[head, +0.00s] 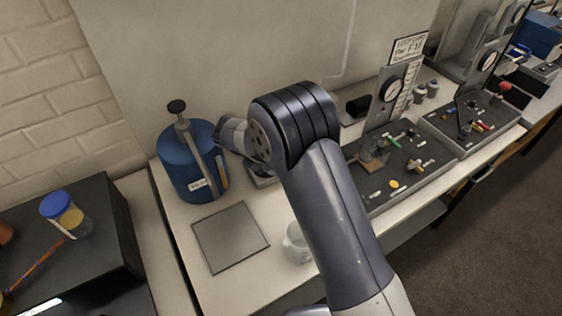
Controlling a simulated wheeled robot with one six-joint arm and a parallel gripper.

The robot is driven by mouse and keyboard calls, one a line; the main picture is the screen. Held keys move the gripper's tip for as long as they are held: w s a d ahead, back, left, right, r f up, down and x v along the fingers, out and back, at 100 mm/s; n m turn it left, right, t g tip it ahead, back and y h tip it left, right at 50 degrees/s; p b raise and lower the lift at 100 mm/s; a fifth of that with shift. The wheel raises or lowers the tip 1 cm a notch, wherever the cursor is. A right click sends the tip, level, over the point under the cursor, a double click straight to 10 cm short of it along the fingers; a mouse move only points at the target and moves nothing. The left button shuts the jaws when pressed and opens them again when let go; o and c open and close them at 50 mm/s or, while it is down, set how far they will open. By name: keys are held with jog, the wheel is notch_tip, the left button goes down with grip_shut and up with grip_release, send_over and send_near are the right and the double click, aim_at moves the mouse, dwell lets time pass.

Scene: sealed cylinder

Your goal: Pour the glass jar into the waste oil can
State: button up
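A blue can (177,163) stands at the back left of the pale bench, with a black knob on top, a grey bar down its front and a small label too small to read. It is likely the waste oil can. A clear jar with a blue lid (61,206) and yellow contents stands on the black box at left. A pale, rounded, glassy vessel (296,246) is partly hidden behind my forearm; I cannot tell which is the task's jar. My wrist reaches to the right side of the can. My gripper's fingers cannot be made out.
A flat grey square plate (230,238) lies bare in front of the can. Dark panels (398,176) with gauges and small fittings fill the bench to the right. The black box (100,250) stands left of the bench, with an orange-and-blue striped stick on it.

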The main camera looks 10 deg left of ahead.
jog(key=shift+w+a+r+n+g+h+p, duration=0.15)
jog(key=shift+a+r+n+h+p, duration=0.15)
jog(key=shift+h, duration=0.2)
jog(key=shift+w+a+r+n+g+h+p, duration=0.1)
jog(key=shift+r+g+h+p, duration=0.1)
jog(key=shift+h+p, duration=0.25)
dwell(0.4)
jog(key=shift+h, duration=0.25)
dwell(1.1)
